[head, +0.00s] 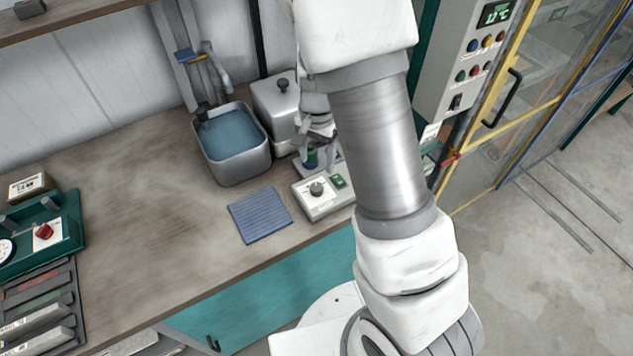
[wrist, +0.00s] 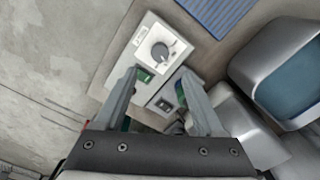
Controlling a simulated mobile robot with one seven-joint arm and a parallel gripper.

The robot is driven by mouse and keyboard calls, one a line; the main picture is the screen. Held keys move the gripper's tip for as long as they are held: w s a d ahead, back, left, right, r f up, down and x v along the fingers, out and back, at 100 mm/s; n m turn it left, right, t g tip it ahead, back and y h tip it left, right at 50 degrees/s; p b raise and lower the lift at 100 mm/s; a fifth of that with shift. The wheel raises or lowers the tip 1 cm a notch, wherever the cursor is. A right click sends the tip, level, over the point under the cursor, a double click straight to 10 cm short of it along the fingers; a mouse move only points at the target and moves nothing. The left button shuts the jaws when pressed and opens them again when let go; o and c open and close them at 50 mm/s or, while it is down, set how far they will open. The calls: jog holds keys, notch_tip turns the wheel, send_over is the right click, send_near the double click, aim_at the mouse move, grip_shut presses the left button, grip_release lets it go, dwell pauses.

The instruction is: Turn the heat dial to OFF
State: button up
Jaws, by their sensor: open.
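The heat dial is likely the round grey knob (head: 317,189) on a pale control box (head: 326,206) near the bench's front edge. My arm partly hides the gripper and the box's right side in the head view.
A blue ribbed mat (head: 260,215) lies left of the box. A metal basin of blue liquid (head: 233,176) and a lidded metal container (head: 276,97) stand behind. A tall control panel (head: 460,60) is at right. The bench's middle is clear.

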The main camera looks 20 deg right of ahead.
aim_at(317, 187)
notch_tip(317, 187, down, 10)
dwell(0.4)
grip_shut()
